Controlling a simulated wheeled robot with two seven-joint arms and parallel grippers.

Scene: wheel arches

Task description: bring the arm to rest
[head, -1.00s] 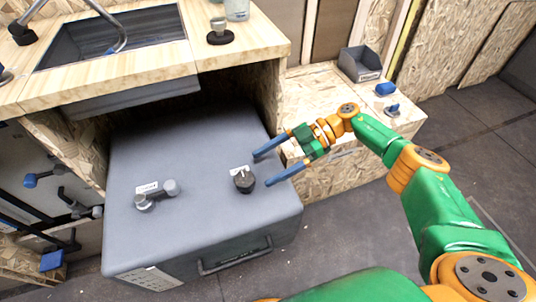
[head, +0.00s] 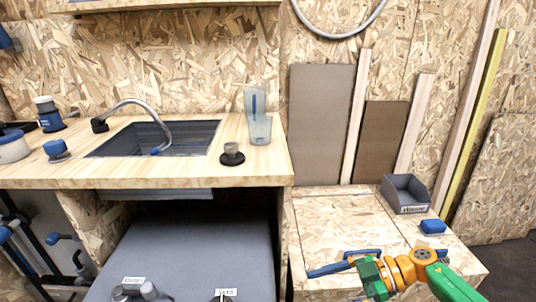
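My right arm comes in from the lower right in the head view. It is green and orange. Its gripper (head: 328,264) has two blue fingers that stand apart with nothing between them. It is in front of the low wooden bench (head: 335,212), over its front part as seen from here; the exact gap to the bench top cannot be told. My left gripper is out of view.
A grey box (head: 195,250) with black and grey knobs stands below the sink counter (head: 262,172). A grey bin (head: 408,192) and a blue block (head: 433,227) sit on the bench. A clear jug (head: 258,120) and a dark-based knob (head: 232,155) stand on the counter.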

